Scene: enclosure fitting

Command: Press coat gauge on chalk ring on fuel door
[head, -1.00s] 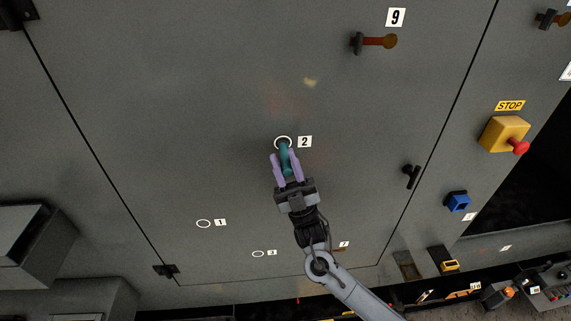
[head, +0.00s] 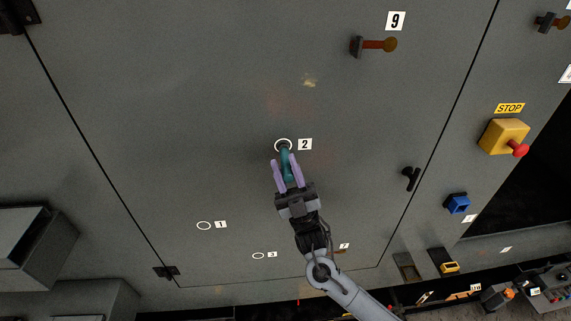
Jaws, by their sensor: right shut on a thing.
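My right gripper (head: 288,177) is shut on a teal coat gauge (head: 286,161). The gauge's dark far end is at the white chalk ring labelled 2 (head: 276,142), overlapping the ring's lower part. I cannot tell whether the gauge touches the panel there. The large grey fuel door (head: 180,120) fills the middle of the view, bounded by dark seams. Two more chalk rings, labelled 1 (head: 204,226) and 3 (head: 258,256), are lower on the door, clear of the gripper. My left gripper is not in view.
A brown-red latch handle (head: 378,45) is near label 9 (head: 396,20). A black handle (head: 411,178) is at the door's right side. A yellow stop box with a red button (head: 505,137) and a blue box (head: 458,204) are farther right. The door around ring 2 is clear.

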